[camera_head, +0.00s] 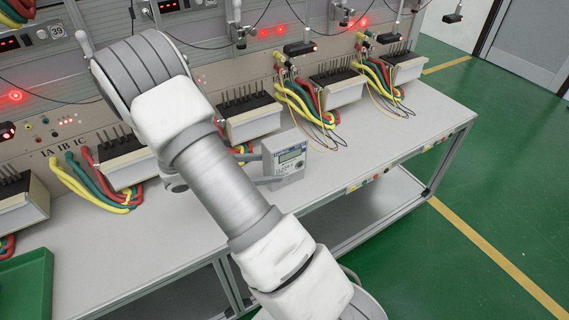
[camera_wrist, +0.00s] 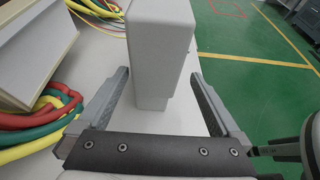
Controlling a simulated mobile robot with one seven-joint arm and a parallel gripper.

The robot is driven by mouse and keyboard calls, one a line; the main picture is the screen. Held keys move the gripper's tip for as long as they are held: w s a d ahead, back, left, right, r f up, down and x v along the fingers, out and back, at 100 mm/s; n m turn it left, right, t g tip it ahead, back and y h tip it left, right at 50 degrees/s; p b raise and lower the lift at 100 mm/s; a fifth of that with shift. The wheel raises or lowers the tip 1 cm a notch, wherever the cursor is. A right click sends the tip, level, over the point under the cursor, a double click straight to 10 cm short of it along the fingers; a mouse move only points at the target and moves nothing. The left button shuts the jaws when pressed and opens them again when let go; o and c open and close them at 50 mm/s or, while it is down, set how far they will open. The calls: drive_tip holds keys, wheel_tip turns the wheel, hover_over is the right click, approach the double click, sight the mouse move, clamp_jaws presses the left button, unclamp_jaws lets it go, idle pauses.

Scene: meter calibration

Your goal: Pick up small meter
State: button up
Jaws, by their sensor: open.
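The small meter (camera_head: 288,158) is a light grey box with a display on its front, standing upright on the bench (camera_head: 390,140). In the head view my arm crosses in front of the bench, and part of my gripper (camera_head: 262,165) shows beside the meter's left side. In the wrist view the meter (camera_wrist: 158,50) stands between the two open fingers of my gripper (camera_wrist: 158,95).
Terminal blocks with thick red, green and yellow cables (camera_head: 312,105) line the back of the bench. Cables (camera_wrist: 45,120) also lie left of my gripper in the wrist view. A green tray (camera_head: 27,285) sits at lower left. The bench right of the meter is mostly clear.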

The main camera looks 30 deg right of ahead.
sight(282, 166)
drive_tip(key=shift+w+b+x, duration=0.2)
drive_tip(key=shift+b+x, duration=0.85)
drive_tip(key=shift+x, duration=2.1)
drive_tip(key=shift+w, duration=0.1)
clamp_jaws()
